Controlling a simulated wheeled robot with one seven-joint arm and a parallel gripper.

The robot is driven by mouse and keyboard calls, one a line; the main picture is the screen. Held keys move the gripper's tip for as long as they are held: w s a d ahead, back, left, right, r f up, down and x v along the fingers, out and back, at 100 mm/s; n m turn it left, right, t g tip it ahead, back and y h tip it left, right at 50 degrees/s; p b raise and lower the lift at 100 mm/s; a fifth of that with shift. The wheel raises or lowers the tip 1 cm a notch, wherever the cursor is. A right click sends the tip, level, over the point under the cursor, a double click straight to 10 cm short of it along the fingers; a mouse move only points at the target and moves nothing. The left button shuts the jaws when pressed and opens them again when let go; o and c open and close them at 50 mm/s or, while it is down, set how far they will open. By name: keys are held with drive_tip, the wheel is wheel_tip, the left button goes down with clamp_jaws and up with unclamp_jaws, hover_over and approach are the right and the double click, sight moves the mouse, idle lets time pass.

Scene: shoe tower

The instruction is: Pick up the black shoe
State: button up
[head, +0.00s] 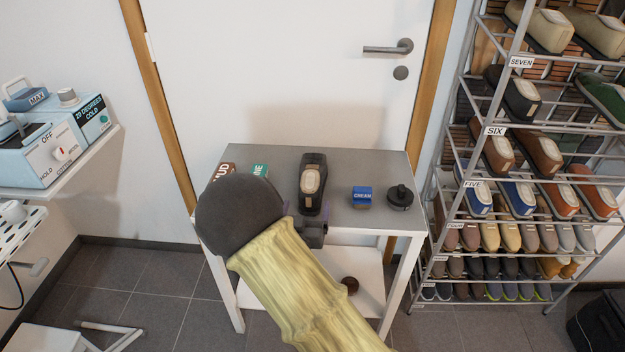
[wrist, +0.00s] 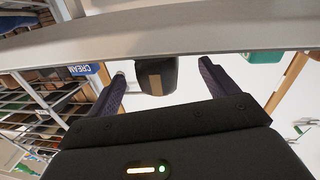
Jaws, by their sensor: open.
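The black shoe (head: 312,172) lies on the grey tabletop (head: 365,165), with a pale patch on top and one end toward the table's front edge. In the wrist view a dark blunt end of it (wrist: 156,76) shows between my two fingers. My gripper (head: 306,211) is at the front edge of the table, at the near end of the shoe. My gripper (wrist: 162,74) is open, with a finger on each side of the shoe end and a gap on both sides. My forearm and elbow hide the front left part of the table.
A blue cream box (head: 362,197) and a round black container (head: 400,197) stand right of the shoe. Brown (head: 222,172) and teal (head: 259,170) boxes stand left, partly hidden. A shoe rack (head: 452,215) stands at the right. A white door (head: 290,60) is behind the table.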

sight(312, 176)
drive_tip(key=w, duration=0.5)
drive_tip(key=shift+d+r+b, duration=0.2)
drive_tip(key=shift+d+b, duration=0.1)
drive_tip(key=shift+b, duration=0.05)
drive_tip(key=c, duration=1.3)
